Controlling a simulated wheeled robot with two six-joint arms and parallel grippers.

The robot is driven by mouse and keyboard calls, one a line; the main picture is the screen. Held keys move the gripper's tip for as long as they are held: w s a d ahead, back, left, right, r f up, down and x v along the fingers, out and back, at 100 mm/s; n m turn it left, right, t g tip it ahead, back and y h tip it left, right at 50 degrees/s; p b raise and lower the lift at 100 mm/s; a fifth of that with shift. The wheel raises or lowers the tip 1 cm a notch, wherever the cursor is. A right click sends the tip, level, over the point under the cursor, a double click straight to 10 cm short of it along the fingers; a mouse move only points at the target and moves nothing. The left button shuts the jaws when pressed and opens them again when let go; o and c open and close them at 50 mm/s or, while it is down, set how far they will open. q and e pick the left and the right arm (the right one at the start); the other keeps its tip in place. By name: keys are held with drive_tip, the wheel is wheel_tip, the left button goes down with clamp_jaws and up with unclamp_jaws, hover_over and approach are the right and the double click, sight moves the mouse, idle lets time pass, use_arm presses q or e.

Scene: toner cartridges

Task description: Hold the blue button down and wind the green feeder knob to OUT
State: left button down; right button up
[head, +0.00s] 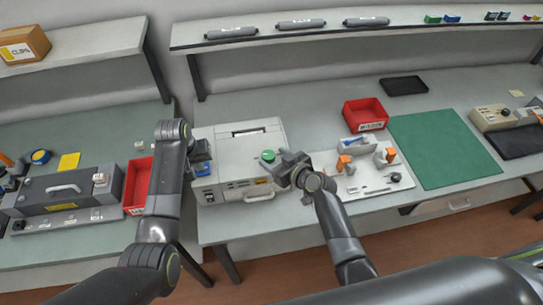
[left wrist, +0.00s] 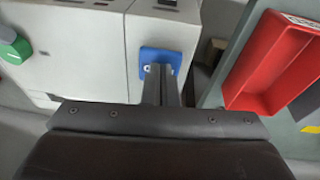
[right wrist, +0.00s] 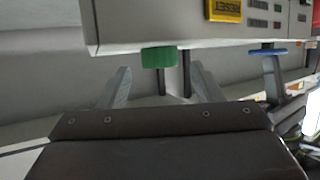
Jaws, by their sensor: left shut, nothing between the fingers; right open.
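The blue button (head: 202,168) is on the left side of the pale grey machine (head: 236,174). My left gripper (head: 195,153) is shut and empty, with its fingertips at the blue button (left wrist: 160,62) in the left wrist view; they look to be against it, though pressing depth is unclear. The green knob (head: 268,154) sticks out at the machine's right side. My right gripper (head: 283,163) is open beside it. In the right wrist view the green knob (right wrist: 160,57) shows between the two spread fingers, and I cannot tell whether they touch it.
A yellow RESET label (right wrist: 225,10) is on the machine front. A red bin (head: 138,186) stands left of my left arm. A white tray with orange-handled parts (head: 370,180) lies to the right, near another red bin (head: 365,114) and a green mat (head: 445,147).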

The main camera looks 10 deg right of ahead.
sight(268, 157)
drive_tip(key=shift+x, duration=1.15)
drive_tip(key=c, duration=1)
drive_tip(key=shift+h, duration=0.3)
drive_tip(key=shift+s+a+f+m+t+h, duration=0.15)
drive_tip(key=shift+m+t+h, duration=0.15)
drive_tip(key=shift+m+h, duration=1.2)
drive_tip(key=shift+m, duration=0.1)
drive_tip(key=o, duration=1)
drive_tip(key=shift+t, duration=0.3)
